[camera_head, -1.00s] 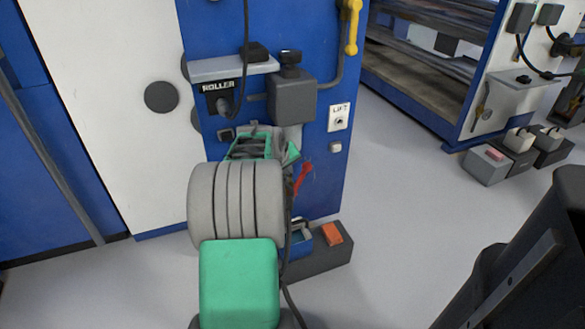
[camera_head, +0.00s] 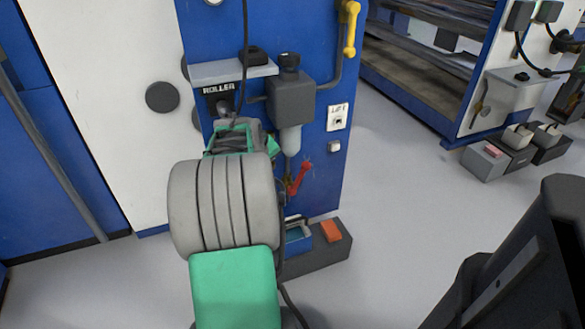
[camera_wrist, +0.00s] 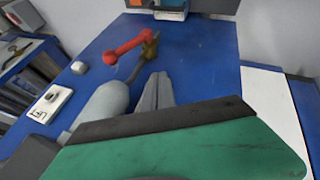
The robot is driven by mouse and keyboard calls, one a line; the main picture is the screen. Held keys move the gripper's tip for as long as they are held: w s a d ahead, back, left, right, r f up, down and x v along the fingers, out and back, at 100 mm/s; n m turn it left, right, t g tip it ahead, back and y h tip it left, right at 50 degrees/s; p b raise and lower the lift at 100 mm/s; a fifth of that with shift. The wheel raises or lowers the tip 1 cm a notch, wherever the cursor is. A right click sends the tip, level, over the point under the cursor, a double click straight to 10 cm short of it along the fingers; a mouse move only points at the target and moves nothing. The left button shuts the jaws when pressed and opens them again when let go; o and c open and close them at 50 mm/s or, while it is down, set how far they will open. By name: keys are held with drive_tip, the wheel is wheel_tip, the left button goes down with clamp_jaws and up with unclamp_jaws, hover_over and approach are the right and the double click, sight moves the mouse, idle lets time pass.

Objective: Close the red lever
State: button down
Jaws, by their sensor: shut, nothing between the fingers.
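The red lever (camera_head: 300,177) sits low on the blue panel in the head view, tilted with one end up to the right. It also shows in the wrist view (camera_wrist: 126,46), beside a brass-coloured fitting (camera_wrist: 150,46). My gripper (camera_wrist: 159,78) is shut and empty in the wrist view. Its fingertips point toward the fitting and the lever, and appear apart from the red handle. In the head view my arm and green gripper housing hide the fingertips. Whether the fingers touch the fitting cannot be told.
A grey cylindrical bowl (camera_head: 290,140) hangs under a dark grey box (camera_head: 292,98), close beside my fingers. A LIFT switch plate (camera_head: 338,117) is to its right. A grey pedal box with an orange pedal (camera_head: 331,231) stands on the floor below. Open floor lies to the right.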

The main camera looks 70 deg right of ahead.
drive_tip(key=w+a+f+n+g+y, duration=0.1)
drive_tip(key=w+a+f, duration=0.1)
drive_tip(key=a+f, duration=0.45)
drive_tip(key=w+a+f+n+g, duration=0.1)
drive_tip(key=a+f+n, duration=0.15)
drive_tip(key=f, duration=0.65)
drive_tip(key=s+d+r+m+g+h, duration=0.1)
drive_tip(key=s+d+r+m+h, duration=0.1)
drive_tip(key=s+d+r+h, duration=0.4)
wheel_tip(320, 180, up, 4)
drive_tip(key=d+h, duration=0.2)
drive_tip(key=shift+d+r+p, duration=0.15)
drive_tip(key=shift+d+p, duration=0.15)
drive_tip(key=shift+d, duration=0.1)
